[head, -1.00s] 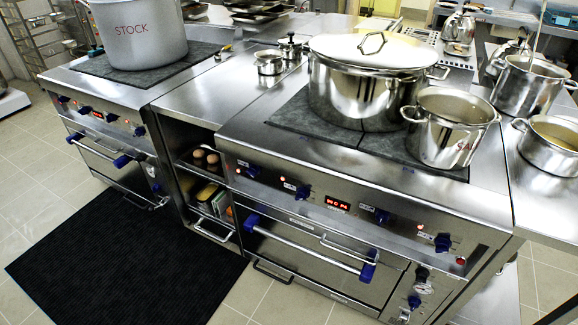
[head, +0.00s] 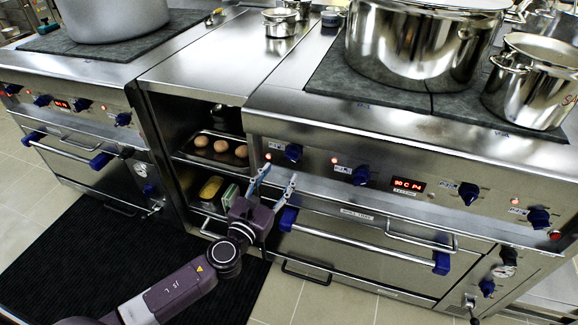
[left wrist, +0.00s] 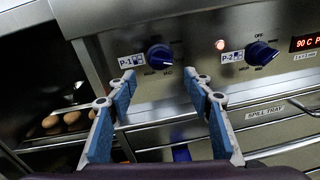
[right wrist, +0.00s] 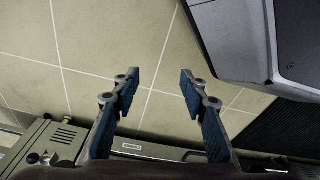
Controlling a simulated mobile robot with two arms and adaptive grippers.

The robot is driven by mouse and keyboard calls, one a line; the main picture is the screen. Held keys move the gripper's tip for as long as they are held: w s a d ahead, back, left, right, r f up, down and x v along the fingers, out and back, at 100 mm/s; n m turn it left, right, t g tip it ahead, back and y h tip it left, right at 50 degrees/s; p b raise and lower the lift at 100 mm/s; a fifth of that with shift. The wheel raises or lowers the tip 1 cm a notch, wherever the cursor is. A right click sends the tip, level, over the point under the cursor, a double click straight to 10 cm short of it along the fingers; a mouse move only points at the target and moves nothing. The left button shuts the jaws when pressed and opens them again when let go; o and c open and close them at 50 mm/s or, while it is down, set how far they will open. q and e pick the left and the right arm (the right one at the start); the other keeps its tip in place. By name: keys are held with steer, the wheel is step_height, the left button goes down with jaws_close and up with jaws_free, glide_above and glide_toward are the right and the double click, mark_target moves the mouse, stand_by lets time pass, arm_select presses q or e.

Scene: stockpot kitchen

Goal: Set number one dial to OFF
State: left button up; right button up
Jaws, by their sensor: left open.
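The dial labelled P-1 (left wrist: 159,56) is a round blue knob on the steel front panel. Small words ring it, and its light pointer mark seems to face down and to the right. In the head view it is the leftmost blue dial (head: 293,152) of the right-hand stove, with a red lamp (head: 268,157) lit beside it. My left gripper (left wrist: 160,78) is open and empty. Its fingers point at the panel, one on each side of the dial in the picture, apart from it. My right gripper (right wrist: 159,76) is open and empty above the floor tiles.
The P-2 dial (left wrist: 262,53) is to the right, with OFF above it and a lit lamp beside it. An oven handle (head: 360,247) runs below the panel. Shelves with eggs (head: 220,146) stand open to the left. A large pot (head: 415,50) is on the stove.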

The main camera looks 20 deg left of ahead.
mark_target(292, 155)
arm_select(q)
steer(key=w, duration=0.7)
steer(key=shift+w+d, duration=0.25)
steer(key=shift+d, duration=0.15)
steer(key=shift+r, duration=0.1)
steer(key=shift+c, duration=0.7)
steer(key=c, duration=1)
